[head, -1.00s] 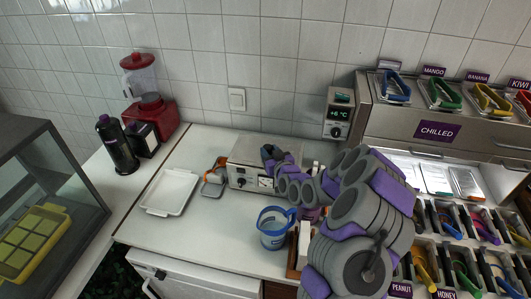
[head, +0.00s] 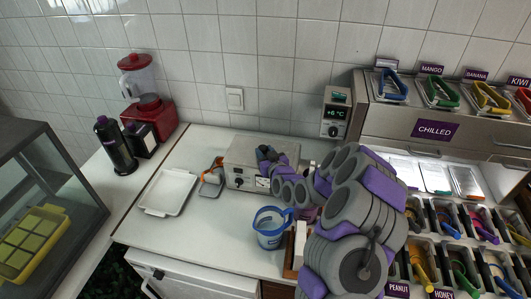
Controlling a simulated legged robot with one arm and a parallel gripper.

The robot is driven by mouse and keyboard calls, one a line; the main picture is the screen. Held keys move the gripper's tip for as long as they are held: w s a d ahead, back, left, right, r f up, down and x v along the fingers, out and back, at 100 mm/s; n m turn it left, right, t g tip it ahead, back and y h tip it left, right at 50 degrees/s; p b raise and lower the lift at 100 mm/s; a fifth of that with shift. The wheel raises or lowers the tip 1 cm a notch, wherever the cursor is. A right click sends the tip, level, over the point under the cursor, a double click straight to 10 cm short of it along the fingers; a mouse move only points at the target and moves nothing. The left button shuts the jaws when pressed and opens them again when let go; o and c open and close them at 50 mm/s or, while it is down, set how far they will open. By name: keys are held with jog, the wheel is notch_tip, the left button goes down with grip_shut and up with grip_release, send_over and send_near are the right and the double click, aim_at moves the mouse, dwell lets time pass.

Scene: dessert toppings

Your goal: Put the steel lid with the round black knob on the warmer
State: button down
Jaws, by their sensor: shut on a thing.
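The warmer (head: 237,177) is a pale steel box with dials on its front, standing on the counter near the back wall. My gripper (head: 265,154) is over the right part of its top, with my arm reaching in from the right. It is shut on the steel lid, which I can barely tell from the steel top at this size. The round black knob is hidden by my fingers and wrist. I cannot tell whether the lid touches the warmer.
A white tray (head: 151,209) and a small grey item with an orange handle (head: 217,163) lie left of the warmer. A blue-handled jug (head: 270,240) stands in front. Topping bins (head: 424,255) and the chilled cabinet (head: 460,136) are right. The front left counter is clear.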

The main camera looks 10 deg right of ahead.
jog(key=shift+a, duration=0.2)
jog(key=c, duration=1)
grip_release()
jog(key=shift+a, duration=0.3)
jog(key=shift+c, duration=0.2)
jog(key=o, duration=0.4)
jog(key=shift+a, duration=0.5)
jog(key=shift+d, duration=0.65)
jog(key=shift+d+r, duration=0.1)
jog(key=shift+r, duration=0.05)
jog(key=shift+a+r+p, duration=0.25)
jog(key=shift+a+r, duration=0.05)
jog(key=shift+r, duration=0.45)
jog(key=shift+a+r+p, duration=0.2)
jog(key=shift+a+r, duration=0.05)
jog(key=shift+r, duration=0.45)
jog(key=shift+d+r+p, duration=0.2)
jog(key=shift+r, duration=0.55)
jog(key=shift+d+r+p, duration=0.15)
jog(key=shift+d+r, duration=0.05)
jog(key=shift+r, duration=0.95)
jog(key=shift+a, duration=0.25)
